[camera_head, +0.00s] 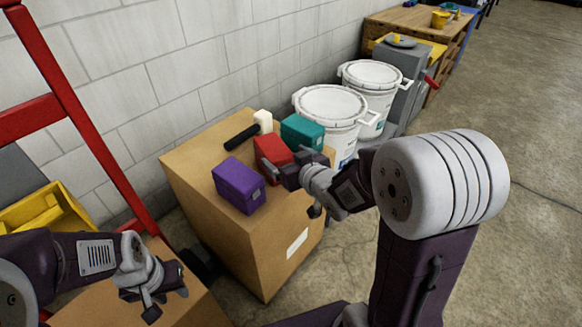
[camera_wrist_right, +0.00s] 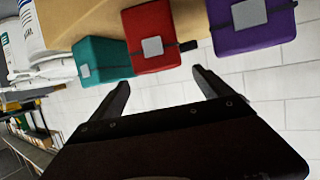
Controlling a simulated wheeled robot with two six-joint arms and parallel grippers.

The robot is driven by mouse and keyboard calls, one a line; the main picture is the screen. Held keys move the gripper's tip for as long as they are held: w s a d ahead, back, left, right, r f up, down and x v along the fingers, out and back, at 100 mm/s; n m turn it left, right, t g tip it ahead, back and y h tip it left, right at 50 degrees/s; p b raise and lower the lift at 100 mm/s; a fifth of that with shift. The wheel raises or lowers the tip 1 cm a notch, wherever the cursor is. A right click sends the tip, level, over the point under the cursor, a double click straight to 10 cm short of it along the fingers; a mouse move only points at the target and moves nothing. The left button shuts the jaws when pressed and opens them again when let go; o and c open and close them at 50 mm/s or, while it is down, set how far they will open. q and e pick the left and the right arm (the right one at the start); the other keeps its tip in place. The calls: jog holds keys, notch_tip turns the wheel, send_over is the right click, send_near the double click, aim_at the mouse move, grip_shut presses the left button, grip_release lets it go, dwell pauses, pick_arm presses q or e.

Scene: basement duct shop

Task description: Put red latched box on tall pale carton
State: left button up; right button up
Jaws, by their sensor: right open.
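The red latched box (camera_head: 272,157) sits on top of a tall pale carton (camera_head: 292,243), between a purple box and a teal box. It also shows in the right wrist view (camera_wrist_right: 150,22), with a grey latch facing the camera. My right gripper (camera_head: 280,169) is at the near side of the red box, partly covering it. In the right wrist view its fingers (camera_wrist_right: 163,85) are apart with nothing between them, and the red box lies beyond the tips. My left gripper (camera_head: 165,292) is low at the left, over a lower carton; its finger gap is unclear.
The purple box (camera_head: 239,187) and teal box (camera_head: 302,131) stand close on either side. A mallet with a pale head (camera_head: 263,120) lies behind. White buckets (camera_head: 331,108) stand beyond the carton. A red frame (camera_head: 75,110) rises at left above the lower carton (camera_head: 125,300).

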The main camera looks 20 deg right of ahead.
pick_arm(q)
notch_tip(320, 180, down, 3)
jog(key=shift+r+b, duration=0.15)
jog(key=shift+b, duration=0.75)
pick_arm(e)
jog(key=shift+v, duration=0.8)
pick_arm(q)
jog(key=shift+f+b, duration=0.5)
jog(key=shift+f, duration=0.05)
pick_arm(e)
jog(key=shift+v, duration=0.85)
jog(key=shift+w, duration=0.1)
jog(key=s+d+f+m+g+h, duration=0.1)
jog(key=s+d+f+g, duration=0.1)
jog(key=s+f+g, duration=0.35)
jog(key=s+d+f+m+g+h, duration=0.1)
jog(key=s+d+f+g+h, duration=0.1)
jog(key=f, duration=0.6)
jog(key=s+a+f+g, duration=0.2)
jog(key=s+f+g, duration=0.3)
jog(key=s, duration=0.5)
jog(key=shift+s+a+f+y, duration=0.3)
jog(key=shift+s+a+f, duration=0.05)
